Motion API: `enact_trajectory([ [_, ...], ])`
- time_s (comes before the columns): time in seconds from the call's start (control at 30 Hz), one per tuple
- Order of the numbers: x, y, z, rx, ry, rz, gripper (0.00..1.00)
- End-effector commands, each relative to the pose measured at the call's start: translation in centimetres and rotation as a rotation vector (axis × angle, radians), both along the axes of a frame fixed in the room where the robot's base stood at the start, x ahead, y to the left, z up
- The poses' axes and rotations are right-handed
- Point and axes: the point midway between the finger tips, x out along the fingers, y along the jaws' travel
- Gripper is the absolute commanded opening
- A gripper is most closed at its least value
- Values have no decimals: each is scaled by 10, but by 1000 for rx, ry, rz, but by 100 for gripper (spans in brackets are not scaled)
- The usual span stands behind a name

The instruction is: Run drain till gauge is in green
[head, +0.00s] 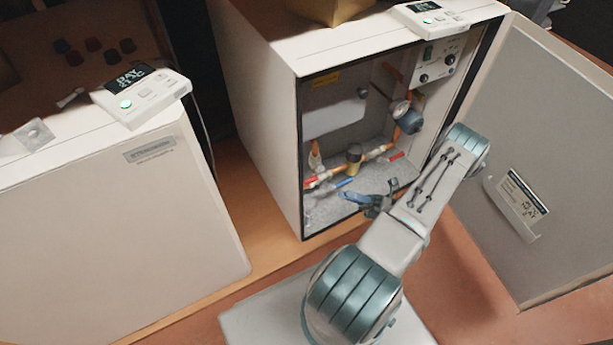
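The open heat pump cabinet (262,112) stands right of centre with its door (545,150) swung out to the right. Inside, a small round gauge (400,108) sits by a dark blue cylinder on the copper pipes; its dial is too small to read. Red levers (397,156) and a blue lever (345,183) sit on the lower pipes, beside a brass-coloured fitting (353,157). I cannot tell which lever is the drain. My gripper (368,190) is at the cabinet's lower opening, in front of the pipes. Its dark fingers look spread and empty.
A control panel (438,58) with knobs is at the cabinet's upper right inside. A thermostat (430,18) and a brown box (328,8) are on top. A second, closed unit (110,215) with a thermostat (140,95) stands left. A gap separates the units.

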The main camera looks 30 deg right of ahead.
Motion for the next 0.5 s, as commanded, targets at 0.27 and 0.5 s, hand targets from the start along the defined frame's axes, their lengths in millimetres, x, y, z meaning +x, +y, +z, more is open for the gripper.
enact_trajectory([
  [0.27, 4, 6, -2, 46, 9, -37, 37],
  [0.5, 31, 42, 16, 44, 11, -34, 37],
])
